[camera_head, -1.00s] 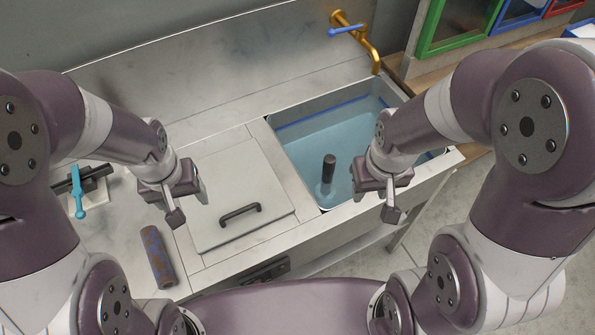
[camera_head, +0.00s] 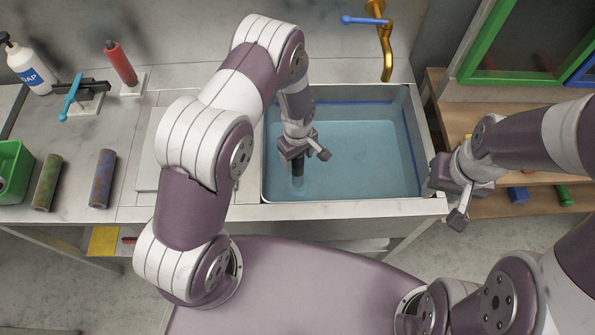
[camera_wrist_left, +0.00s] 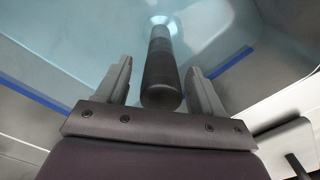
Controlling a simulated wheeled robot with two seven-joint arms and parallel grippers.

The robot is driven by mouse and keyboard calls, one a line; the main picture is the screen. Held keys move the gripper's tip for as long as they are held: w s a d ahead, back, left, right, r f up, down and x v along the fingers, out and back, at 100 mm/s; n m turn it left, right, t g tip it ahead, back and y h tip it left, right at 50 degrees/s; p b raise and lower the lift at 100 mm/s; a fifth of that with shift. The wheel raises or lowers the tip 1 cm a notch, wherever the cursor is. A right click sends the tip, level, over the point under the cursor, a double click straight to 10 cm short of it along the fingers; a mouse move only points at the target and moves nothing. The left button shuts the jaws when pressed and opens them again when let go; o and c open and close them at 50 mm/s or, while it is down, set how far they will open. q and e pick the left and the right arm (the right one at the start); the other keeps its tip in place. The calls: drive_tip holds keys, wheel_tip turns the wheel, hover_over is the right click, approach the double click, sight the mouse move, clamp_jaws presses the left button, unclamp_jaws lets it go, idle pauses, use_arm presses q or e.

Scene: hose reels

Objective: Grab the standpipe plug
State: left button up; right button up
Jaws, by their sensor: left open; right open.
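The standpipe plug (camera_head: 297,170) is a dark upright cylinder standing in the water-filled sink (camera_head: 345,206). Its lower part is under water, and its top is partly hidden by my left gripper in the head view. My left gripper (camera_head: 300,160) is over the sink, right at the plug's top. In the left wrist view the plug (camera_wrist_left: 160,80) lies between the two spread fingers of the left gripper (camera_wrist_left: 162,85), with a gap visible on each side. My right gripper (camera_head: 455,205) is open and empty, to the right of the sink's right rim.
A brass tap (camera_head: 386,50) with a blue lever stands behind the sink. Two speckled cylinders, one green-brown (camera_head: 47,182) and one blue-brown (camera_head: 102,178), a soap bottle (camera_head: 30,66) and a red bottle (camera_head: 121,63) are on the left counter. A wooden shelf (camera_head: 500,205) is at right.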

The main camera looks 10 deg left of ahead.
use_arm(q)
drive_tip(key=shift+s+d+f, duration=0.15)
drive_tip(key=shift+d+f, duration=0.05)
drive_tip(key=shift+f, duration=0.1)
drive_tip(key=shift+a, duration=0.1)
clamp_jaws()
